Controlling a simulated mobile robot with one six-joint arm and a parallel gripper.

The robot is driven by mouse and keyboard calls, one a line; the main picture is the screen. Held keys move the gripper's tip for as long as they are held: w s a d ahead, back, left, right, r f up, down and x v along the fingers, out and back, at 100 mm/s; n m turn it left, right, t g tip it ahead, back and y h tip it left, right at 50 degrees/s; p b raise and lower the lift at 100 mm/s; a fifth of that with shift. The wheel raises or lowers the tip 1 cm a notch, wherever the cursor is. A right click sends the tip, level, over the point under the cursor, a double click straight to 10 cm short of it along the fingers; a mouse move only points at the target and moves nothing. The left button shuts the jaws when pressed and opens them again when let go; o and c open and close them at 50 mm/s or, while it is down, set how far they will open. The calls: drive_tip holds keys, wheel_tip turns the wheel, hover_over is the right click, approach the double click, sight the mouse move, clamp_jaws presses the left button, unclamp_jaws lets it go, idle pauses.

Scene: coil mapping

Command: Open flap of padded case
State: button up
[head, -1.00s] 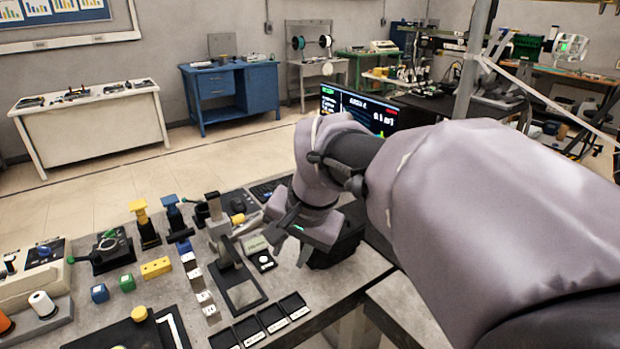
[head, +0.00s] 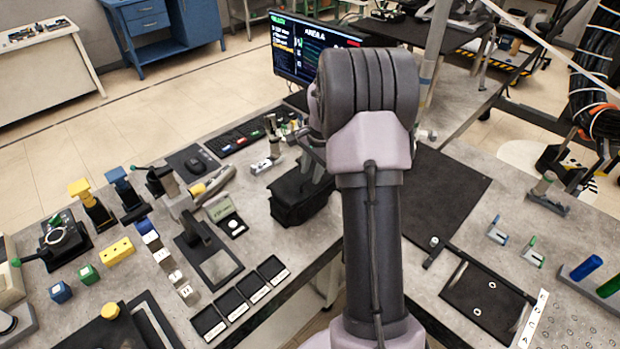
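A black, soft-sided box (head: 296,203), which looks like the padded case, sits on the grey bench left of my arm. Its right end is partly hidden by the arm. I cannot make out the edge of its flap or whether it is open. My gripper (head: 314,160) is mostly hidden behind my forearm and wrist. A dark part of it shows just above the back of the case. I cannot tell whether it touches the case, or whether its fingers are open or shut.
A monitor (head: 316,48) and keyboard (head: 240,138) stand behind the case. Labelled black trays (head: 243,292) and a stand with a square plate (head: 217,262) are in front and left. A black mat (head: 440,190) lies right of my arm. Small fixtures crowd the left bench.

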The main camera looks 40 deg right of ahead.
drive_tip(key=shift+w+f, duration=0.3)
drive_tip(key=shift+f, duration=0.6)
clamp_jaws()
idle(0.8)
